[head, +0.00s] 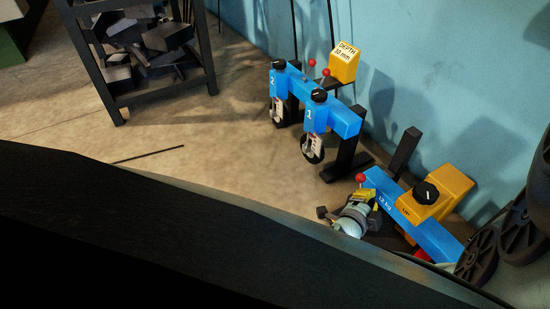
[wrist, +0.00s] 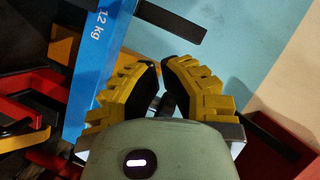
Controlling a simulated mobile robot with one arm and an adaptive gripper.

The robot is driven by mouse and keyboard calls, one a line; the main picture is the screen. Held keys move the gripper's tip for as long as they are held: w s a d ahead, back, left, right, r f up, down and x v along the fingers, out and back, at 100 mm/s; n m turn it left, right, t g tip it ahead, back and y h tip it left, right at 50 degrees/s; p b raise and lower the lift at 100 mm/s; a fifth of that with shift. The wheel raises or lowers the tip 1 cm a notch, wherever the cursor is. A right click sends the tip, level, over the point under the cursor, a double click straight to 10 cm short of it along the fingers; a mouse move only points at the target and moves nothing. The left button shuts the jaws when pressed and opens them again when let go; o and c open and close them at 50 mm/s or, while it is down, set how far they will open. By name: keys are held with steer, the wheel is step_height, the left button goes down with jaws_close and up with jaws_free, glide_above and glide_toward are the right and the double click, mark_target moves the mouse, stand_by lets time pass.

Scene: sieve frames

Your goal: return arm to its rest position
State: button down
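My gripper (head: 358,205) is at the lower right in the head view, beside a blue unit marked 1.2 kg (head: 393,203) and close to that unit's red ball knob (head: 360,178). In the wrist view my gripper (wrist: 161,70) shows yellow ribbed fingers with black pads. The fingertips are close together, and I see nothing held between them. The blue bar with the 1.2 kg mark (wrist: 97,62) runs just left of the fingers in the wrist view. I cannot tell whether the gripper touches the unit.
A blue frame with units 2 and 1 (head: 317,112) stands near the wall, with a yellow DEPTH block (head: 345,62) behind it. A dark rack (head: 117,105) holding dark blocks is at upper left. A thin black rod (head: 148,155) lies on the open floor. Dark wheels (head: 476,255) are at right.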

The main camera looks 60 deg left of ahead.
steer(key=shift+s+d+r, duration=0.1)
steer(key=shift+s+r, duration=0.05)
steer(key=shift+s, duration=0.3)
steer(key=shift+d, duration=0.1)
